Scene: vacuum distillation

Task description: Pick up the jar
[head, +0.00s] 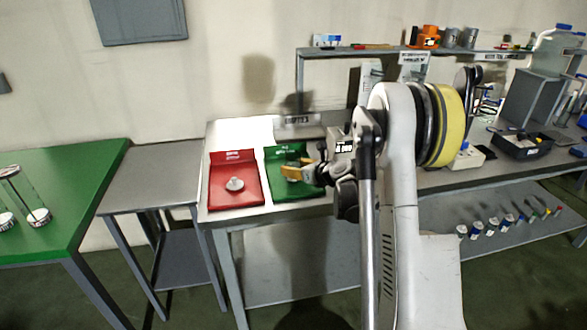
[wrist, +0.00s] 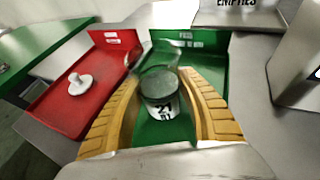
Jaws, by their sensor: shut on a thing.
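The jar (wrist: 160,94) is a clear glass cylinder with a white label reading 21. It stands between the two yellow fingers of my gripper (wrist: 162,118) in the wrist view, over the green tray (wrist: 205,62). My gripper is shut on the jar. In the head view my gripper (head: 297,171) is low over the green tray (head: 290,192), and the jar is mostly hidden there by the fingers. I cannot tell whether the jar still touches the tray.
A red tray (head: 222,198) with a pale knobbed lid-like piece (head: 235,184) lies left of the green tray. An EMPTIES sign (head: 297,120) stands behind. A green table (head: 70,205) with glassware is at the left. Shelves and equipment fill the right.

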